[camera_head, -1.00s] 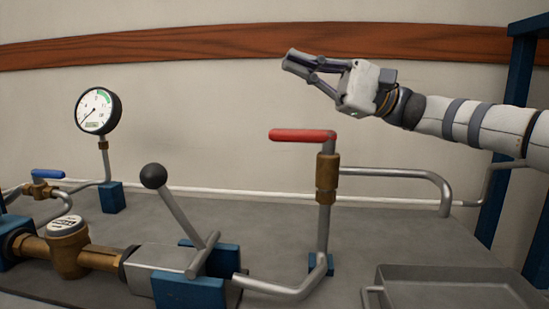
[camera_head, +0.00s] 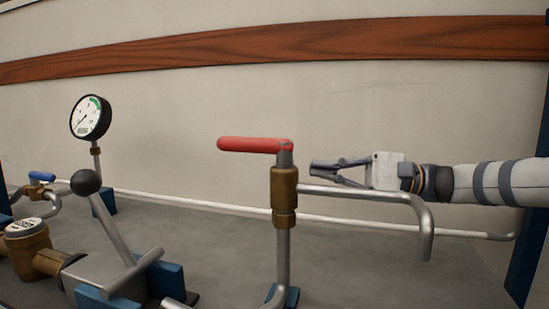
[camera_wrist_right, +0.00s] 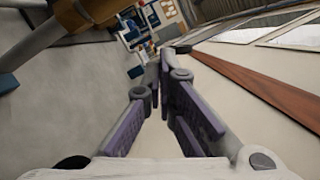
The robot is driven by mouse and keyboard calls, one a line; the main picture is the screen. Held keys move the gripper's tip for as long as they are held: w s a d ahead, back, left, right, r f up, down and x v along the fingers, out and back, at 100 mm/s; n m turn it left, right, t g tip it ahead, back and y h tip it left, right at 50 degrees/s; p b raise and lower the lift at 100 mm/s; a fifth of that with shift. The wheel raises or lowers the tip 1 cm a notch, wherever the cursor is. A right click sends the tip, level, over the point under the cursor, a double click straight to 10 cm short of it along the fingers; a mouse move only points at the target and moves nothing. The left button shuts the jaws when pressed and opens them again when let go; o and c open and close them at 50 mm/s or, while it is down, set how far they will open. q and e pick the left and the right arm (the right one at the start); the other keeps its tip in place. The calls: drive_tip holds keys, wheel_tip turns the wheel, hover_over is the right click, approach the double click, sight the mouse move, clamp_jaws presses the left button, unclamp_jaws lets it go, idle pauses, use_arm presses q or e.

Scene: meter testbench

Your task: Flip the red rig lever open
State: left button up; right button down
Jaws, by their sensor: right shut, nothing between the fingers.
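The red lever (camera_head: 254,145) sits on top of a brass valve (camera_head: 284,192) on an upright grey pipe. Its handle points left in the head view, roughly level. My right gripper (camera_head: 318,168) is just right of the valve, a little below the lever's height, with its fingers pointing left. Its fingers are shut with nothing between them and appear apart from the lever. In the right wrist view the fingers (camera_wrist_right: 160,65) converge at their tips, and a blurred brass and grey part crosses the upper left. My left gripper is not in view.
A bent grey outlet pipe (camera_head: 390,195) runs right from the valve, close to my right gripper. A black-knobbed lever (camera_head: 108,225), a pressure gauge (camera_head: 91,117), a blue-handled valve (camera_head: 41,176) and a brass meter (camera_head: 27,244) stand left. The grey bench (camera_head: 400,275) is clear at right.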

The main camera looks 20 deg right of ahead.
sight(254, 152)
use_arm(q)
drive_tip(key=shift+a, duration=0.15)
use_arm(e)
drive_tip(key=shift+a, duration=0.25)
